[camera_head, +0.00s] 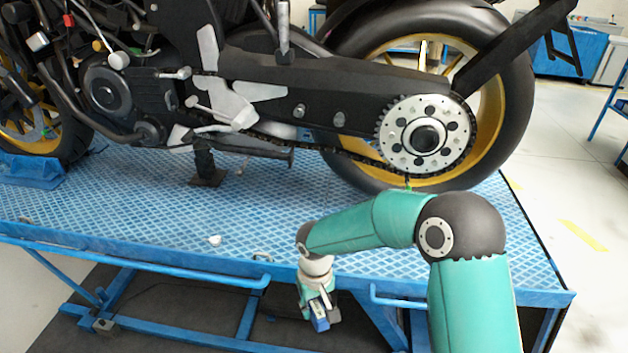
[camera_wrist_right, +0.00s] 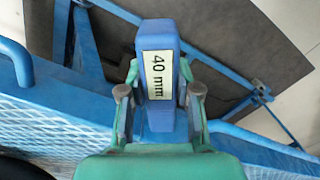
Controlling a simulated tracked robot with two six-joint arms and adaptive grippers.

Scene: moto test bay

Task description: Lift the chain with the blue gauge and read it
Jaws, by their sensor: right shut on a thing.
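The blue gauge (camera_wrist_right: 160,60) has a white label reading "40 mm". It shows upright between the fingers of my right gripper (camera_wrist_right: 160,98) in the right wrist view. In the head view the gauge (camera_head: 319,318) points down from my right gripper (camera_head: 316,300), in front of the lift table's near edge. The right gripper is shut on it. The chain (camera_head: 330,153) runs along the lower side of the swingarm to the rear sprocket (camera_head: 425,135). The gauge is apart from the chain, below and in front of it. My left gripper is not in view.
The motorcycle stands on a blue lift table (camera_head: 130,205) with a patterned top. A small white object (camera_head: 215,240) lies near its front edge. Blue frame bars (camera_head: 180,328) and a dark mat are below. Open floor (camera_head: 580,220) lies to the right.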

